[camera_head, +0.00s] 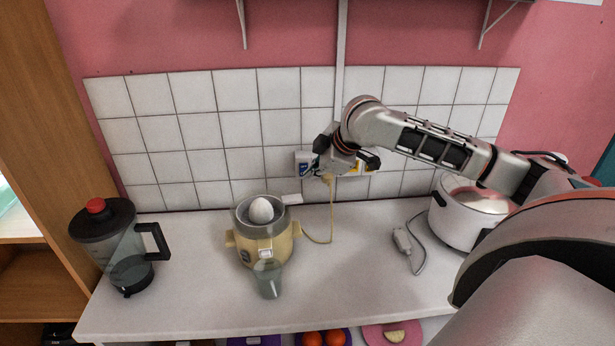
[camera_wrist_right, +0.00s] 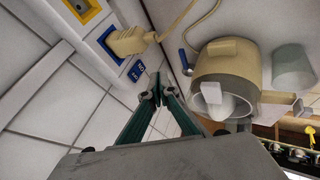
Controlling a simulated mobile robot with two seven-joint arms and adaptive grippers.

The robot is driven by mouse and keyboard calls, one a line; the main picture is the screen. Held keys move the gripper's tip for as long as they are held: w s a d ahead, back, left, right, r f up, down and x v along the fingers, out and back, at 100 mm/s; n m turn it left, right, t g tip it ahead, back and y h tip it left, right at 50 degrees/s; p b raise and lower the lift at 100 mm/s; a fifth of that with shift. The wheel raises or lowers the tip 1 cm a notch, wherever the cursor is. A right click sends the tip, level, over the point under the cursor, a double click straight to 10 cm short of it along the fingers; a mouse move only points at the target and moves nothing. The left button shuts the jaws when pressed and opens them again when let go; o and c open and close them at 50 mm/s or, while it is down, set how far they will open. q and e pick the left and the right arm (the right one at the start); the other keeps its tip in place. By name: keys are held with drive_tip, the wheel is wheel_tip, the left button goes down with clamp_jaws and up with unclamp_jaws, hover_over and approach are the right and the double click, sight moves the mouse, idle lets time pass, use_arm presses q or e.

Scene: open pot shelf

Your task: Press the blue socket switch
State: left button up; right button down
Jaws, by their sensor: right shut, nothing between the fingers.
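The blue switch (camera_wrist_right: 137,70) sits at the end of a white socket strip (camera_wrist_right: 99,32) on the tiled wall, beside a blue-framed socket (camera_wrist_right: 112,46). A cream plug (camera_wrist_right: 128,41) is in that socket. In the head view, the strip's left end (camera_head: 299,157) shows left of my right gripper, with a small blue patch (camera_head: 306,169). My right gripper (camera_wrist_right: 157,95) is shut and empty. Its tips appear just below and right of the switch in the wrist view, with a visible gap; depth is unclear. In the head view its wrist hides the strip's middle. My left gripper is not in view.
A yellow juicer (camera_head: 262,240) with a cup (camera_head: 268,279) stands on the white counter (camera_head: 190,290), its cord (camera_head: 331,215) rising to the strip. A blender jug (camera_head: 125,250) stands left, a white pot (camera_head: 458,222) right under my arm. A loose plug (camera_head: 402,241) lies between.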

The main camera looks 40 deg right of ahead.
drive_tip(key=v, duration=0.8)
drive_tip(key=shift+w+d+r, duration=0.2)
drive_tip(key=shift+d+r, duration=0.15)
drive_tip(key=shift+r, duration=0.1)
drive_tip(key=shift+s+a, duration=0.1)
drive_tip(key=shift+a, duration=0.05)
